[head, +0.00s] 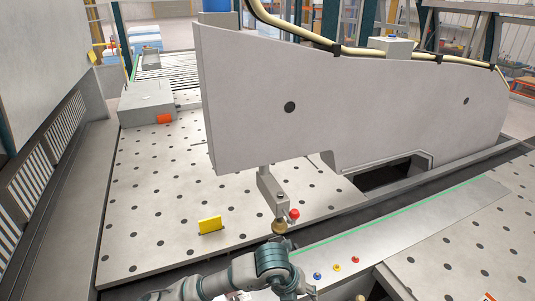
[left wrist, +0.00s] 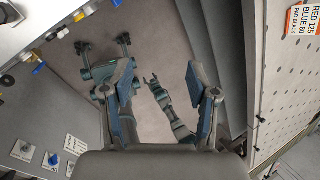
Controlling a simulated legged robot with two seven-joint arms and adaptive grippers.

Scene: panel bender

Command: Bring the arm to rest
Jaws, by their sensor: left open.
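In the head view my left arm comes in at the bottom and bends at a teal and grey joint; its gripper is not clear there. In the left wrist view my left gripper (left wrist: 160,68) is open, its two blue-padded fingers well apart, with nothing held between them.
A large grey machine beam (head: 350,105) stands over a perforated table (head: 150,205). A yellow block (head: 210,225) and a red knob (head: 294,214) are near my arm. Coloured buttons (head: 337,267) line the front strip. In the wrist view, panels flank open floor (left wrist: 150,50).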

